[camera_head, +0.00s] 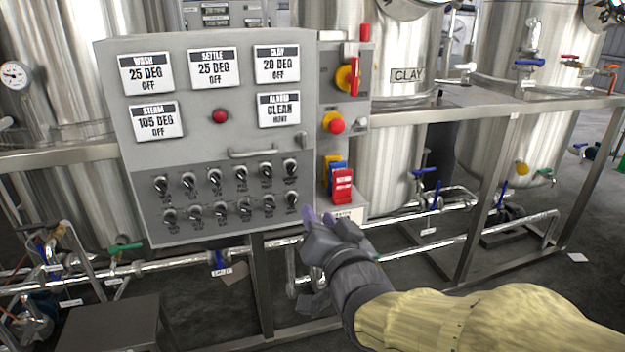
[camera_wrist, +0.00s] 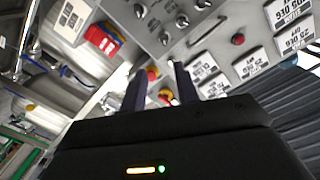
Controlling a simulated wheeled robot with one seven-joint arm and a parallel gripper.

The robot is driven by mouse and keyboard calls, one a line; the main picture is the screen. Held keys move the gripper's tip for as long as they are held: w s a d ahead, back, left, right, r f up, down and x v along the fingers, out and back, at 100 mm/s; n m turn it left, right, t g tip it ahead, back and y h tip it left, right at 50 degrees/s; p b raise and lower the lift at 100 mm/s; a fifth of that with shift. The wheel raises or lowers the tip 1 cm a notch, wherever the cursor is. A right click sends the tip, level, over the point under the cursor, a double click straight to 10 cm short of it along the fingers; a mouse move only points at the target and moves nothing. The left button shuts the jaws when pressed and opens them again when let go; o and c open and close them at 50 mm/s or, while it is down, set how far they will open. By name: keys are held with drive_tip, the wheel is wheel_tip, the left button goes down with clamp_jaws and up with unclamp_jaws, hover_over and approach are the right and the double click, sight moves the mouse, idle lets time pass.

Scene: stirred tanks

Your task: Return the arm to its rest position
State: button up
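My gripper (camera_head: 319,217) is in the lower middle of the head view, in front of the lower right corner of the grey control panel (camera_head: 222,150). Its dark arm link and yellow sleeve reach in from the lower right. In the wrist view the two dark fingers (camera_wrist: 159,85) stand apart with nothing between them, and the panel shows tilted beyond. Whether the fingertips touch the panel is hard to tell, but the wrist view shows a gap.
The panel carries several black knobs (camera_head: 241,205), a red button (camera_head: 220,116), a red-handled switch (camera_head: 349,78) and a red-topped button (camera_head: 334,123). Steel tanks (camera_head: 390,150) stand behind a frame rail (camera_head: 480,106). Pipes (camera_head: 140,268) run low, and a dark metal box (camera_head: 110,322) stands lower left.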

drive_tip(key=s+d+f+n+g+h, duration=0.1)
drive_tip(key=s+d+f+g+h, duration=0.1)
drive_tip(key=s+d+f+g, duration=0.45)
drive_tip(key=s+d+f+n+g+h, duration=0.1)
drive_tip(key=d+f+g, duration=0.15)
drive_tip(key=f, duration=0.65)
drive_tip(key=s+d+f+n+g+h, duration=0.1)
drive_tip(key=s+d+f+g+h, duration=0.2)
drive_tip(key=f+g, duration=0.4)
wheel_tip(320, 180, up, 32)
drive_tip(key=t+y+p, duration=0.1)
drive_tip(key=p, duration=3.2)
drive_tip(key=shift+s+d+r+p, duration=0.15)
drive_tip(key=shift+d+r+p, duration=0.05)
drive_tip(key=shift+d+p, duration=0.2)
